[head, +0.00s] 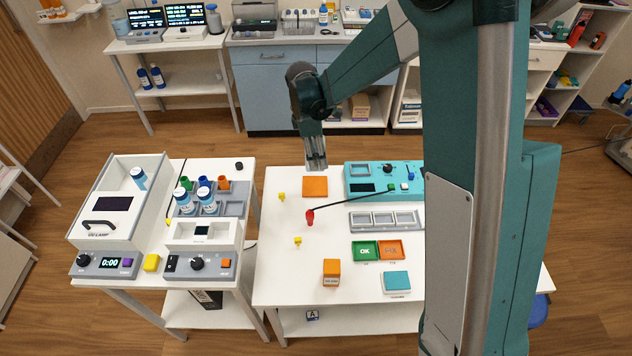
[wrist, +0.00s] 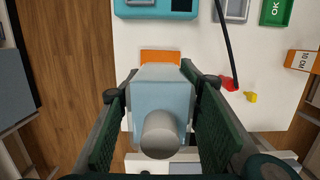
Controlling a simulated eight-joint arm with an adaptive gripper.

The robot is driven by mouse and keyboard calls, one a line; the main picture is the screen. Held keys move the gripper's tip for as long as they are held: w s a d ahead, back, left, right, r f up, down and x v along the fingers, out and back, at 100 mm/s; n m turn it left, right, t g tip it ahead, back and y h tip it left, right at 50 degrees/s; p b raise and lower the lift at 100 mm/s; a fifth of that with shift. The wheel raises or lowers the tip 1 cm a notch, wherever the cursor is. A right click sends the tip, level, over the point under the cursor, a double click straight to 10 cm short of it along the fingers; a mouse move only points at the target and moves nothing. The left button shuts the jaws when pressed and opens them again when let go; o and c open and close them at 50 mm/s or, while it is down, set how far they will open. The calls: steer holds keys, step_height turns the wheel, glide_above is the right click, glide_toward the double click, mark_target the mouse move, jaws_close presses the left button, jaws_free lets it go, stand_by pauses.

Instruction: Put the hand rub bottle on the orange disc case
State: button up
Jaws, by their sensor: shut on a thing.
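The hand rub bottle (wrist: 162,90), pale blue with a grey round cap, fills the middle of the wrist view. My gripper (head: 315,152) is shut on it, with a dark green finger on each side and the cap toward the wrist camera. In the head view the bottle is hard to tell apart from the fingers. The orange disc case (head: 315,187) lies flat near the white table's back edge, just below my gripper in the picture. In the wrist view the case (wrist: 160,56) shows partly behind the bottle, which hides the rest. I cannot tell whether they touch.
A teal device (head: 371,181) with a black cable ending in a red tip (head: 310,217) stands right of the case. Small yellow pieces (head: 282,197), a grey tray (head: 386,220) and an orange box (head: 331,272) are nearby. The table's front left is clear.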

steer(key=shift+f, duration=2.95)
steer(key=shift+f, duration=0.15)
steer(key=shift+f+b, duration=0.35)
steer(key=shift+f, duration=1.4)
steer(key=shift+f, duration=0.2)
steer(key=o, duration=1.2)
steer(key=shift+r, duration=0.3)
steer(key=r, duration=0.4)
steer(key=a+r, duration=0.1)
steer(key=r, duration=0.2)
steer(key=a+r, duration=0.1)
steer(key=r, duration=0.3)
steer(key=shift+r+p, duration=0.35)
steer(key=shift+p, duration=0.05)
steer(key=shift+d, duration=0.1)
